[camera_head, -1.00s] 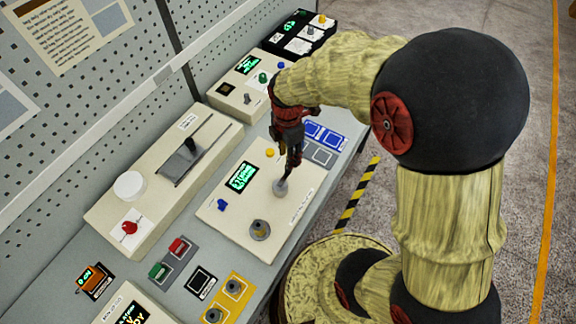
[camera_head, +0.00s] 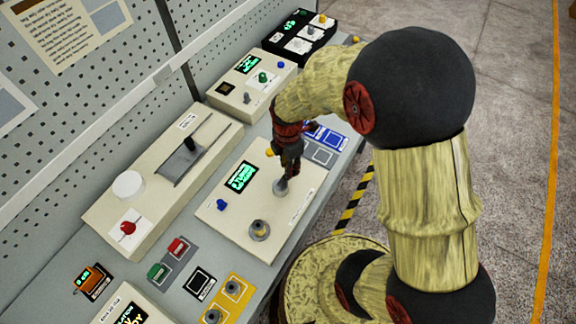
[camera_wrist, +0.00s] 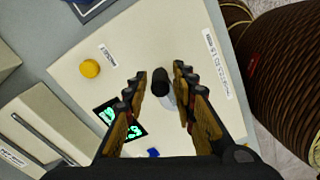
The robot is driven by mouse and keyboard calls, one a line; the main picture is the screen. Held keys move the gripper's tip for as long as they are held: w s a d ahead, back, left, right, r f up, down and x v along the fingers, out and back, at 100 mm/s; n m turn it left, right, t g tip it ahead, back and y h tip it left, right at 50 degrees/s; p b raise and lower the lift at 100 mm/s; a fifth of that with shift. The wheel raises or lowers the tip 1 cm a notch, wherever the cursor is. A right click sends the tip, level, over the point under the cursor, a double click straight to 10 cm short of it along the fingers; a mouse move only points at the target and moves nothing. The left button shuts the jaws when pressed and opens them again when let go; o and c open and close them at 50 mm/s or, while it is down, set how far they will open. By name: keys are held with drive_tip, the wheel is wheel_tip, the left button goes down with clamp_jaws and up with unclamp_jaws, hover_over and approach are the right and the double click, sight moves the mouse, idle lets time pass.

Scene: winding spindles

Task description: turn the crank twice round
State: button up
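The crank (camera_head: 280,188) stands on a cream panel box (camera_head: 225,222), beside a green-lit display (camera_head: 241,177). In the wrist view the crank shows a dark knob (camera_wrist: 160,82) above a pale grey part. My gripper (camera_head: 287,176) points down over the crank in the head view and hides part of it. In the wrist view my gripper's fingers (camera_wrist: 158,95) are apart, one on each side of the dark knob, with gaps visible between. Whether the fingertips reach down to knob height is hard to tell.
The same box carries a grey knob (camera_head: 260,229), a small blue knob (camera_head: 221,205) and a yellow button (camera_wrist: 90,68). A slider box (camera_head: 160,185) stands to the left and another control box (camera_head: 252,88) behind. Blue-framed pads (camera_head: 326,138) lie to the right.

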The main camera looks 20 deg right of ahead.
clamp_jaws()
drive_tip(key=shift+s+d+m, duration=0.1)
drive_tip(key=shift+m, duration=0.2)
